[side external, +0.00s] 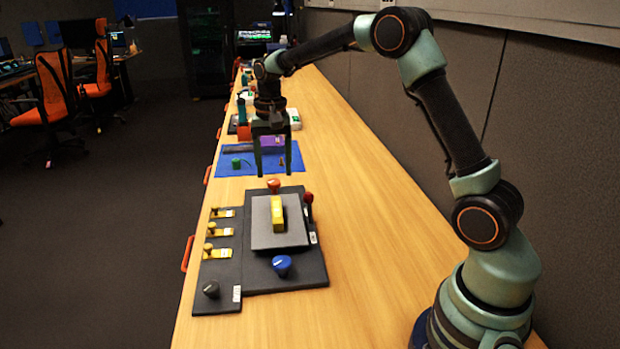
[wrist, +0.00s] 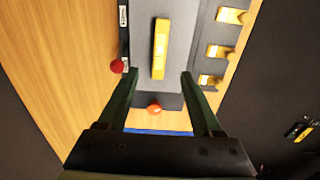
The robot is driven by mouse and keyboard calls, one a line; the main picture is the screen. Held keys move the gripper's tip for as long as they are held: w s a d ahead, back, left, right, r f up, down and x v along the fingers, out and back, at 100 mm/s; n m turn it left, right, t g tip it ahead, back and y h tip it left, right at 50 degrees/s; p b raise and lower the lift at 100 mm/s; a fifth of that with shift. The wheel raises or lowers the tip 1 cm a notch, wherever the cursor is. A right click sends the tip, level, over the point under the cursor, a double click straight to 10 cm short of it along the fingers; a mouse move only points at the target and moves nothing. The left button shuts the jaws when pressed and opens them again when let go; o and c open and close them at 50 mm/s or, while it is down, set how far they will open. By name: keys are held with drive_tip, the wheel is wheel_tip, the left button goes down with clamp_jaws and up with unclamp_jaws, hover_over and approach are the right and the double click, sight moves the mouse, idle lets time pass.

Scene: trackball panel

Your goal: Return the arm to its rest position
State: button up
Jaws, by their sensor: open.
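My gripper (side external: 273,160) is open and empty, pointing down in the air over the far end of the dark trackball panel (side external: 310,268). In the wrist view its two fingers (wrist: 160,75) stand apart, with an orange knob (wrist: 154,109) showing between them. The panel carries a raised grey plate with a yellow bar (side external: 277,214) on it. The orange knob (side external: 273,185) sits at the panel's far edge, below the fingertips and apart from them in the side view. A red knob (side external: 308,199) is to its right and a blue knob (side external: 282,265) is at the near end.
Several yellow switches (side external: 218,253) and a dark knob (side external: 211,289) are on the panel's left strip. A blue mat (side external: 229,170) with small items lies beyond the panel. More objects stand further back. The wooden table (side external: 370,220) is clear right of the panel; a wall borders it.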

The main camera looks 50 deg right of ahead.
drive_tip(key=s+a+r+n+t, duration=0.3)
drive_tip(key=s+a+r+n, duration=0.15)
drive_tip(key=s+r, duration=0.5)
drive_tip(key=s+a+f+n+t, duration=0.1)
drive_tip(key=s+a+n+t, duration=0.1)
drive_tip(key=s, duration=0.8)
drive_tip(key=shift+s+a+n+t, duration=0.25)
drive_tip(key=shift+a+n, duration=0.55)
drive_tip(key=shift+n, duration=0.45)
